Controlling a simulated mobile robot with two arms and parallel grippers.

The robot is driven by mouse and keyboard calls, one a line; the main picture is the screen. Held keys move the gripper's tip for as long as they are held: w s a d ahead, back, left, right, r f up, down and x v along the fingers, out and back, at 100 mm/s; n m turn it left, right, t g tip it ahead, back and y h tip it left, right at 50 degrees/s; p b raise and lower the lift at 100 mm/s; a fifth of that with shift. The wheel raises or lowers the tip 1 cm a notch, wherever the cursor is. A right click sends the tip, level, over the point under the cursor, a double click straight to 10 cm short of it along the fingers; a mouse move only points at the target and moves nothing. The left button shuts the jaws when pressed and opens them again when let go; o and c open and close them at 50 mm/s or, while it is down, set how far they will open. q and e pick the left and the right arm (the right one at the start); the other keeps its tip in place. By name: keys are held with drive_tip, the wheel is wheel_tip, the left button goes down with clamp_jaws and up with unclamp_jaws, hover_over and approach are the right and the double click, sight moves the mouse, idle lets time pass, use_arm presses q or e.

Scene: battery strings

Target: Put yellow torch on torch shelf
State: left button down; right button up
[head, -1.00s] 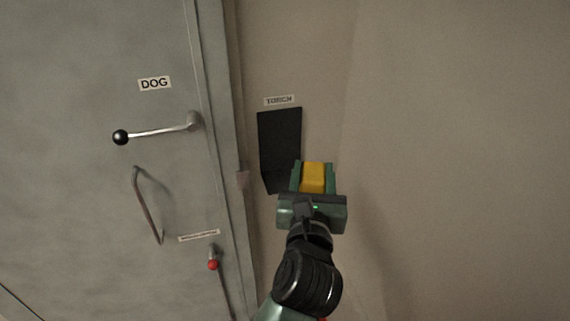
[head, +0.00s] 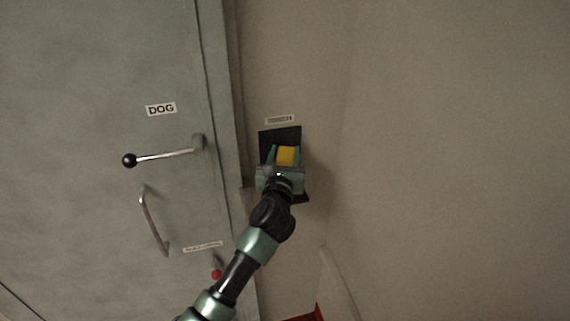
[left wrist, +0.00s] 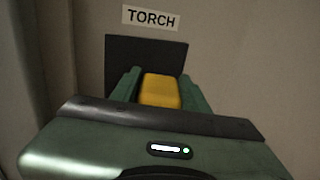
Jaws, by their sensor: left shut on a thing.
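The yellow torch (head: 286,155) is between the fingers of my left gripper (head: 286,154), which is shut on it. The torch also shows in the left wrist view (left wrist: 160,91) between the two green fingers. The torch shelf (head: 279,136) is a dark panel on the wall with a lip low down, under a TORCH label (left wrist: 151,18). My left gripper and the torch are in front of the panel and hide most of it. I cannot tell whether the torch touches the shelf. My right gripper is not in view.
A grey door (head: 95,215) with a DOG label, a black-knobbed lever (head: 165,155) and a curved handle (head: 152,222) stands to the left. A red knob (head: 216,274) is low on it. The wall to the right is bare.

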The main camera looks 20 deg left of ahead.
use_arm(q)
wheel_tip(320, 180, down, 3)
drive_tip(key=shift+f, duration=0.1)
drive_tip(key=shift+w+f, duration=0.15)
drive_tip(key=shift+f, duration=0.3)
drive_tip(key=c, duration=1)
unclamp_jaws()
drive_tip(key=shift+f, duration=0.1)
drive_tip(key=b+v, duration=0.1)
drive_tip(key=v, duration=1.1)
drive_tip(key=shift+a+b, duration=0.1)
drive_tip(key=shift+b, duration=0.25)
